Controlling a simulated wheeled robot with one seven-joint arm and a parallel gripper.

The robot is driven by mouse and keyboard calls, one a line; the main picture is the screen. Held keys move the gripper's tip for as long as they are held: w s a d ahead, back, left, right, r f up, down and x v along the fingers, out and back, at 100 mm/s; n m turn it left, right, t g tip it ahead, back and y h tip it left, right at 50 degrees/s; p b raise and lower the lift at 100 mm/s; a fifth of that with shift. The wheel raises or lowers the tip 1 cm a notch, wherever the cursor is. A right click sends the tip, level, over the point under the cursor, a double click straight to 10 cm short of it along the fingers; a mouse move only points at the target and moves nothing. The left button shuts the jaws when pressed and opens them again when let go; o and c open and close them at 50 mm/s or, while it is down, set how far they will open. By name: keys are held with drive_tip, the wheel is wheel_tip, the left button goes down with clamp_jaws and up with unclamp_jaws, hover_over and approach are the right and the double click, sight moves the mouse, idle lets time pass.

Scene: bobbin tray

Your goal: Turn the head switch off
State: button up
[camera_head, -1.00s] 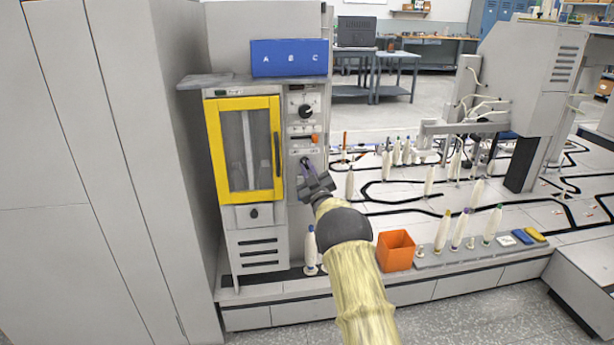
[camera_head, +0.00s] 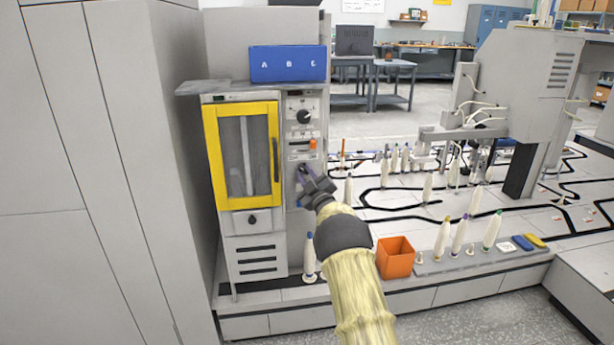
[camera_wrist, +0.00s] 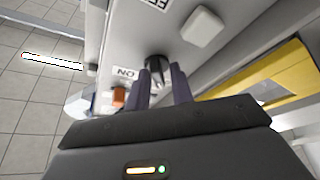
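The head switch is a dark rotary knob on the grey machine's control panel; it shows in the wrist view (camera_wrist: 158,67). My gripper (camera_head: 304,172) is up at the lower part of the panel. In the wrist view its two dark purple fingers (camera_wrist: 162,75) stand a narrow gap apart, with the knob between or just beyond their tips. I cannot tell whether they touch it. A label reading ON, upside down, (camera_wrist: 125,73) lies to the knob's left there.
An orange switch (camera_head: 312,143) and a black dial (camera_head: 304,117) sit higher on the panel. A white square button (camera_wrist: 203,26) is near the knob. The yellow-framed door (camera_head: 210,160) is left of the panel. An orange bin (camera_head: 396,262) and bobbins stand right of my arm.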

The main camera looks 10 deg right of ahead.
drive_tip(key=shift+o, duration=0.6)
drive_tip(key=shift+s+d, duration=0.1)
drive_tip(key=shift+s+d, duration=0.15)
drive_tip(key=shift+s, duration=0.35)
drive_tip(key=p+v, duration=0.1)
drive_tip(key=v, duration=1.5)
drive_tip(key=shift+f, duration=0.15)
